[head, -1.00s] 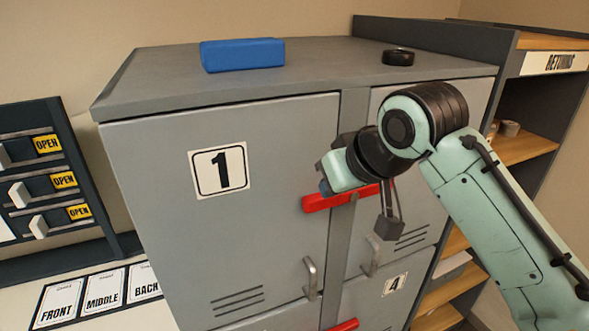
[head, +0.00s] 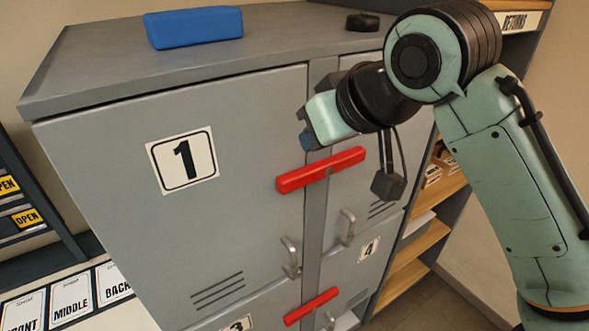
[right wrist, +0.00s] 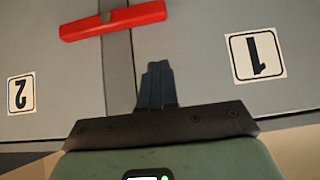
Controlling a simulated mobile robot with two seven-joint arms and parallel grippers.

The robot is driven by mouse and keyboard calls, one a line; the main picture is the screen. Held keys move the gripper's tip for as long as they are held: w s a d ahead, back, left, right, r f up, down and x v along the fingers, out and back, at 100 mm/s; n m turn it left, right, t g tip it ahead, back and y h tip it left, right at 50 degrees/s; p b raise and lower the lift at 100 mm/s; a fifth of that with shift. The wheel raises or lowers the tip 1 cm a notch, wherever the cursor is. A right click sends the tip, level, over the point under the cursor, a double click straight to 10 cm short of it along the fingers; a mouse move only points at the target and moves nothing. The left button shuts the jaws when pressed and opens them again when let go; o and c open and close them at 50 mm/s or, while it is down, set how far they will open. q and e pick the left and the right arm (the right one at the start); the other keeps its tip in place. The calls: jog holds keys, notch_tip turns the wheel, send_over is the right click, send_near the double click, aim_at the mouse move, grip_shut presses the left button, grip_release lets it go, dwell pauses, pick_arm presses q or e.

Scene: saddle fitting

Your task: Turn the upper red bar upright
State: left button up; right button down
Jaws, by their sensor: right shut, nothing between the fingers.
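The upper red bar (head: 305,176) lies crosswise over the grey post between the doors of locker 1 and its right neighbour. It is roughly level with the cabinet top, not upright, and a pivot shows near its middle. It also shows in the right wrist view (right wrist: 140,14), where the picture is upside down. My right gripper (head: 307,141) is above the bar in the head view, apart from it. In the right wrist view its dark fingers (right wrist: 158,84) are together and empty, in front of the doors. My left gripper is not in view.
A lower red bar (head: 311,306) crosses the post further down. Door handles (head: 290,258) stick out below the upper bar. Shelves (head: 405,267) stand at right.

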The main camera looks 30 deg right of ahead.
send_over(287, 176)
jog(key=s, duration=0.3)
notch_tip(287, 176, down, 6)
notch_tip(287, 176, down, 3)
jog(key=shift+s+f+b, duration=0.1)
jog(key=shift+s+b, duration=0.05)
jog(key=shift+b, duration=1.05)
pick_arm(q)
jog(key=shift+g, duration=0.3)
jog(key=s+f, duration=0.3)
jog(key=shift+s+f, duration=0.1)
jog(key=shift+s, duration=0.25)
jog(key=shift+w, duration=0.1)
pick_arm(e)
jog(key=shift+w, duration=0.25)
jog(key=shift+d+f, duration=0.1)
